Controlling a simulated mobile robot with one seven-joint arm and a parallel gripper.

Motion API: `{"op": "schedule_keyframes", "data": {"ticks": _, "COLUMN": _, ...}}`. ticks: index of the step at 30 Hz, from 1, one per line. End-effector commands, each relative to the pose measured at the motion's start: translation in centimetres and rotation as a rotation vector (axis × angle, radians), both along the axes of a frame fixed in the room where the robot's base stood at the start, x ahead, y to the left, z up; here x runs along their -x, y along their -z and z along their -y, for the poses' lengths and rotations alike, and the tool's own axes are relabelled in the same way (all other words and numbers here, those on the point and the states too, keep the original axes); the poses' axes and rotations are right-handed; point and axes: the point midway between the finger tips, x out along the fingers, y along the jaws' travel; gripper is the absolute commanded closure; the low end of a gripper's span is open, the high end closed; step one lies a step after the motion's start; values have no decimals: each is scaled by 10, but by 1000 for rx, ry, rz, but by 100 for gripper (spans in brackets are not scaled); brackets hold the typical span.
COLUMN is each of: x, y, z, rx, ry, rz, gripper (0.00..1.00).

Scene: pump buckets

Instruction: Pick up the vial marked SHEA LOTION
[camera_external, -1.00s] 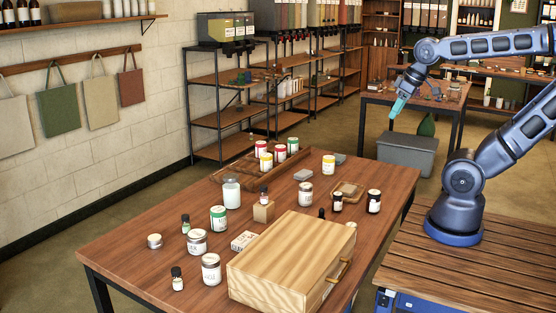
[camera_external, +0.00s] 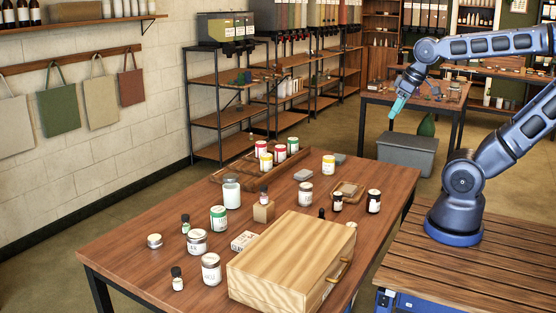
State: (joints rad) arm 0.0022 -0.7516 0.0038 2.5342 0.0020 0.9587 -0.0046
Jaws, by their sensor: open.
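Several small dark vials with white labels stand on the wooden table (camera_external: 130,238); their print is too small to read, so I cannot tell which is marked SHEA LOTION. One vial (camera_external: 177,280) is at the front left and another (camera_external: 185,224) is behind it. A third vial (camera_external: 264,196) stands on a small wooden block (camera_external: 263,212). Two dark jars, one (camera_external: 337,202) and another (camera_external: 373,202), stand at the right. My gripper (camera_external: 396,110) is open, with teal fingers pointing down, high up and well beyond the table's far right corner. It appears empty.
A large wooden case (camera_external: 290,258) fills the front right of the table. White jars (camera_external: 211,270), a tall glass jar (camera_external: 231,192) and a small white box (camera_external: 243,241) stand near it. A wooden tray (camera_external: 235,172) with several coloured-label jars lies at the back.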

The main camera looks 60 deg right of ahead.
Motion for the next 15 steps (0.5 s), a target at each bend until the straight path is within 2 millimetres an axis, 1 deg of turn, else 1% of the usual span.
{"op": "schedule_keyframes", "data": {"ticks": 2, "x": -6, "y": -4, "z": -2, "rx": 5, "ry": -16, "rz": -4, "gripper": 47}}
{"op": "schedule_keyframes", "data": {"ticks": 5, "x": -22, "y": -11, "z": -7, "rx": 16, "ry": -56, "rz": -16, "gripper": 47}}
{"op": "schedule_keyframes", "data": {"ticks": 11, "x": -71, "y": -31, "z": -27, "rx": 51, "ry": -179, "rz": -46, "gripper": 47}}
{"op": "schedule_keyframes", "data": {"ticks": 15, "x": -108, "y": -41, "z": -45, "rx": 76, "ry": -270, "rz": -65, "gripper": 47}}
